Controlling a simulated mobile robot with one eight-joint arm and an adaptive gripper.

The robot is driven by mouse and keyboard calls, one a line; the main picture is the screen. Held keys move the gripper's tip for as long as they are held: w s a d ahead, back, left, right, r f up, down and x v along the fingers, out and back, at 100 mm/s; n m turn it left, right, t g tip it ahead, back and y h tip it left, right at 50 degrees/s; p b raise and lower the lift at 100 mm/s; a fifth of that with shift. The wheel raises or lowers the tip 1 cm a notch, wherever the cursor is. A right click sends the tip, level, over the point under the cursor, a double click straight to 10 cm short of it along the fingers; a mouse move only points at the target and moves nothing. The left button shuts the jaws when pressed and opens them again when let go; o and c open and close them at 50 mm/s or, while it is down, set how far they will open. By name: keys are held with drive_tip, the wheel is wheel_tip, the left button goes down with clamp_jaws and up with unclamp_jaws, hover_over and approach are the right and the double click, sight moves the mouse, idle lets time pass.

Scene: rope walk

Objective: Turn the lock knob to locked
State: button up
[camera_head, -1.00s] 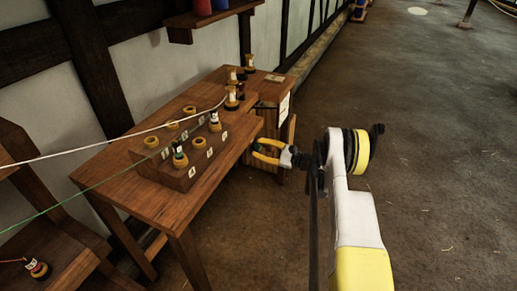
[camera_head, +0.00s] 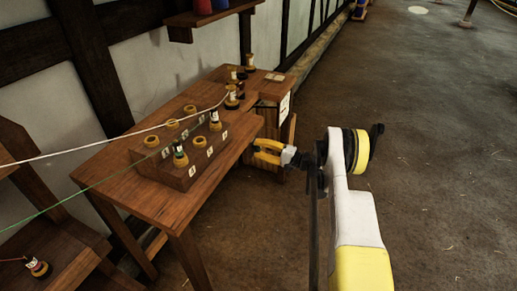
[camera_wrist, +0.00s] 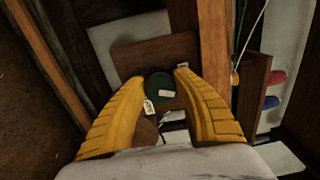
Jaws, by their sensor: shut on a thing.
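The lock knob (camera_wrist: 161,88) is round and dark green with a pale bar on its face. It shows in the wrist view between the two yellow fingers, on a brown wooden panel (camera_wrist: 150,53). My gripper (camera_wrist: 158,78) is shut on the knob, one finger on each side. A small tag (camera_wrist: 150,107) lies below left of the knob, and another pale tag (camera_wrist: 182,65) lies above right; their writing is too small to read. In the head view my gripper (camera_head: 256,151) is at the table's right end, and the knob is hidden there.
The wooden table (camera_head: 142,201) carries a block (camera_head: 180,182) with several yellow rings and bobbins. A white cord (camera_head: 100,147) and a green cord (camera_head: 80,192) stretch to the left. A shelf (camera_head: 207,15) hangs above.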

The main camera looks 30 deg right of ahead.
drive_tip(key=shift+n, duration=2.2)
drive_tip(key=o, duration=1.1)
drive_tip(key=shift+o, duration=0.2)
drive_tip(key=v, duration=1.2)
